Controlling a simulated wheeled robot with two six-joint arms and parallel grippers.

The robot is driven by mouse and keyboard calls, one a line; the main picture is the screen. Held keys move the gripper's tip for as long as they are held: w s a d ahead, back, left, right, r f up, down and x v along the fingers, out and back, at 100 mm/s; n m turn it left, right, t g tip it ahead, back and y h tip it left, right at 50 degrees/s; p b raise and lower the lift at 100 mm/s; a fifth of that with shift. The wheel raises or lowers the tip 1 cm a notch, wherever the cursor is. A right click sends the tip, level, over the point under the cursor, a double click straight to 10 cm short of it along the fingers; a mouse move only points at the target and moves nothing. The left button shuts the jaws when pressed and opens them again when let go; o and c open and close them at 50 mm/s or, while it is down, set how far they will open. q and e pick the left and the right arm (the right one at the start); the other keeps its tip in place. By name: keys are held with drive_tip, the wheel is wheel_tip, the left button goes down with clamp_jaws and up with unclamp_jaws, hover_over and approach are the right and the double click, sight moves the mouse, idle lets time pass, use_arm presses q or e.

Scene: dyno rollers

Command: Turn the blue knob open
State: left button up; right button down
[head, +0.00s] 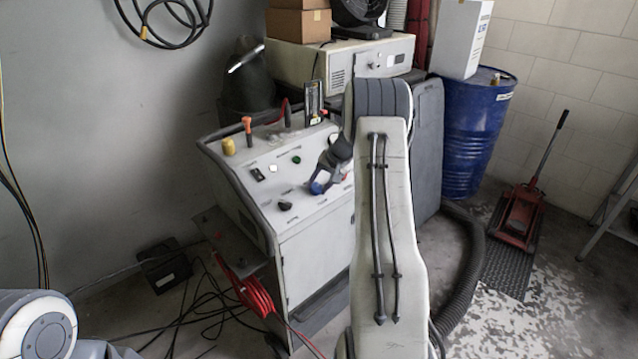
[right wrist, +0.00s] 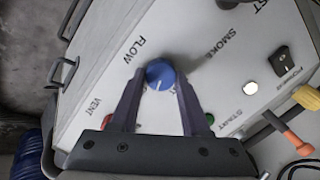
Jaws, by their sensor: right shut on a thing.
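The blue knob (right wrist: 160,74) sits on the white sloped control panel (right wrist: 105,75), beside the word FLOW, in the right wrist view. My right gripper (right wrist: 158,82) is shut on the blue knob, with one finger on each side of it. In the head view my right gripper (head: 322,180) reaches down to the panel (head: 245,183), and a bit of blue shows at its fingers. My right arm hides the panel's right part there. My left gripper is not in view; only part of my left arm shows at the lower left.
A black knob (head: 285,206), a green button (head: 296,160) and an orange-handled screwdriver (head: 247,127) are on the panel. A red cable coil (head: 250,294) hangs at its left side. A blue drum (head: 474,130) and a red floor jack (head: 520,212) stand to the right.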

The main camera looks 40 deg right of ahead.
drive_tip(key=m, duration=0.4)
drive_tip(key=shift+s+m+p, duration=0.1)
drive_tip(key=shift+m+p, duration=0.2)
idle(0.3)
drive_tip(key=shift+c, duration=1.9)
unclamp_jaws()
drive_tip(key=v, duration=1)
drive_tip(key=shift+s+b, duration=0.3)
drive_tip(key=shift+d, duration=0.1)
